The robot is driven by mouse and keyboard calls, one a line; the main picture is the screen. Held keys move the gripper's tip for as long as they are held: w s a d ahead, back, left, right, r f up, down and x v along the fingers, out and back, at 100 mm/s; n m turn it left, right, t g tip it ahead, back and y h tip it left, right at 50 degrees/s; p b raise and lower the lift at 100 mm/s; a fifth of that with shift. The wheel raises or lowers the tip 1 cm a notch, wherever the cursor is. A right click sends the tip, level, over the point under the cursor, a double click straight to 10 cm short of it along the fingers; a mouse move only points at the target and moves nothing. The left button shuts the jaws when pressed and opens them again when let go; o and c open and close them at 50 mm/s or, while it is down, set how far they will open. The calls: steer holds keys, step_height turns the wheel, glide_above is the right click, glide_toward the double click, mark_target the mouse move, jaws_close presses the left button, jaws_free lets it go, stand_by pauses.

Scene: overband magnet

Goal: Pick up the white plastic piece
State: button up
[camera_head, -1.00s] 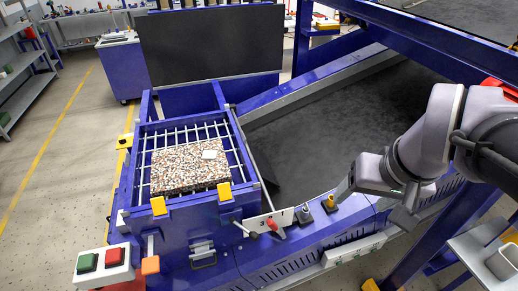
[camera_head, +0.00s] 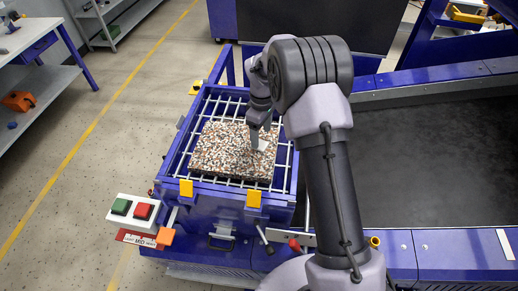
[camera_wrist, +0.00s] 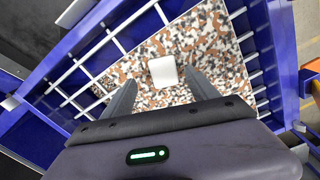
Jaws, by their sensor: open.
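The white plastic piece (camera_wrist: 163,70) is a small, pale, roughly square block lying on a speckled slab (camera_wrist: 210,42) of brown, white and dark chips. In the head view the piece (camera_head: 261,145) shows near the right side of the slab (camera_head: 228,155), partly hidden by my gripper (camera_head: 258,143). In the wrist view my gripper (camera_wrist: 160,88) is open, with one finger on either side in the picture and the white piece between and just beyond the fingertips. I cannot tell the exact height of the fingertips above the slab.
The slab lies on a white bar grid (camera_head: 202,179) inside a blue frame (camera_head: 228,197) with raised walls. Yellow blocks (camera_head: 186,188) sit on its front edge. A button box (camera_head: 133,209) stands at the front left. A dark belt (camera_head: 440,160) lies to the right.

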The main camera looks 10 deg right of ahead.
steer(key=f, duration=0.1)
steer(key=f+b, duration=0.1)
steer(key=f, duration=0.3)
steer(key=shift+s+a+f+b, duration=0.1)
steer(key=shift+a+f+b, duration=0.1)
steer(key=shift+a+b, duration=0.15)
steer(key=shift+r, duration=0.15)
jaws_close()
